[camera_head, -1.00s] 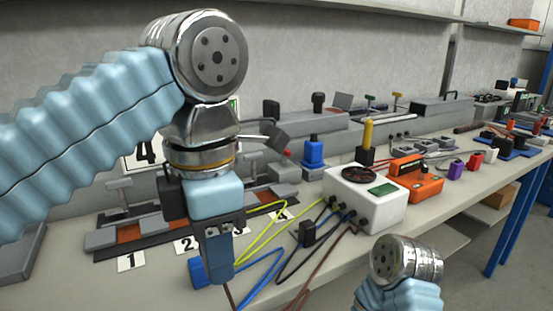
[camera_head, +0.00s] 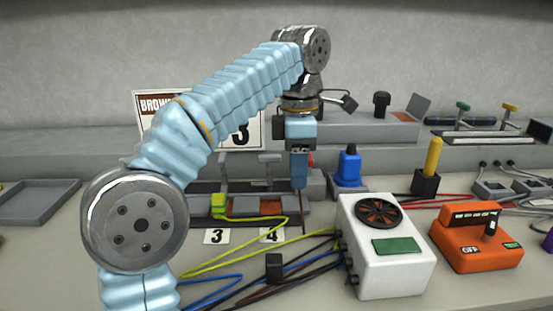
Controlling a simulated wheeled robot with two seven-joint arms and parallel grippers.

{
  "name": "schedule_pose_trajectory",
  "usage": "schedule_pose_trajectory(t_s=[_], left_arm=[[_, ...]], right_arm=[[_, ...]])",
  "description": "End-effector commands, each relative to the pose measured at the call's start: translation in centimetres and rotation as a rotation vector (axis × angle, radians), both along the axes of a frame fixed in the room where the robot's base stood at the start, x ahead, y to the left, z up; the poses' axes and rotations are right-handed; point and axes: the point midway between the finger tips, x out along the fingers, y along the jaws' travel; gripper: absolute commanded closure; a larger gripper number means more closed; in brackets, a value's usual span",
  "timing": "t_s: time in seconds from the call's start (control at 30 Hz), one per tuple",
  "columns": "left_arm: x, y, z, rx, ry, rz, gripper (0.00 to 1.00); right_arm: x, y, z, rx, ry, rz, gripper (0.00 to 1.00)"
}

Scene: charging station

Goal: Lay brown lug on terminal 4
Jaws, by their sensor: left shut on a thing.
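My left gripper (camera_head: 300,182) reaches in over the back of the bench, shut, with its fingers pointing down. A thin brown cable (camera_head: 302,212) hangs from its fingertips, and the brown lug itself is hidden by the fingers. The terminal block's copper-brown bar (camera_head: 271,207) shows just left of the fingers, above the number 4 label (camera_head: 272,236). The gripper is slightly right of that label; I cannot tell whether the lug touches the terminal. A yellow-green lug (camera_head: 218,203) sits at terminal 3, above the number 3 label (camera_head: 216,236). My right gripper is out of view.
A white box with a fan (camera_head: 385,250) stands in front right, with yellow-green, blue, black and brown cables running left. A blue-topped device (camera_head: 348,168) stands close right of the gripper. An orange unit (camera_head: 475,240) is farther right. A grey tray (camera_head: 40,200) lies left.

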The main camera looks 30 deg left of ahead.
Motion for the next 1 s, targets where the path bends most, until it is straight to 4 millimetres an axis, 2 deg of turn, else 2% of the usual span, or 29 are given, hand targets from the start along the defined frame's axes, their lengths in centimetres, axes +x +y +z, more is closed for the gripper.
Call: schedule_pose_trajectory(t_s=[0.03, 0.1, 0.23, 0.67, 1.0], left_arm=[[0.4, 2.0, -0.2, 0.005, 0.002, 0.022, 0.95], [0.8, 4.0, -0.5, 0.010, 0.003, 0.036, 0.95], [1.0, 6.0, -0.8, 0.016, 0.003, 0.049, 0.95], [1.0, 6.3, -0.9, 0.018, 0.003, 0.049, 0.95], [1.0, 6.3, -3.5, 0.019, 0.003, 0.050, 0.95]], right_arm=[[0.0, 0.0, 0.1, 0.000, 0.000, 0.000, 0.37], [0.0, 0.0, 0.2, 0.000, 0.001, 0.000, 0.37], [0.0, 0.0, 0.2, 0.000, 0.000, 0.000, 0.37], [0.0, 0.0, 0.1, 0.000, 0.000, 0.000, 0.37], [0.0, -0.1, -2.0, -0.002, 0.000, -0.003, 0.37]])
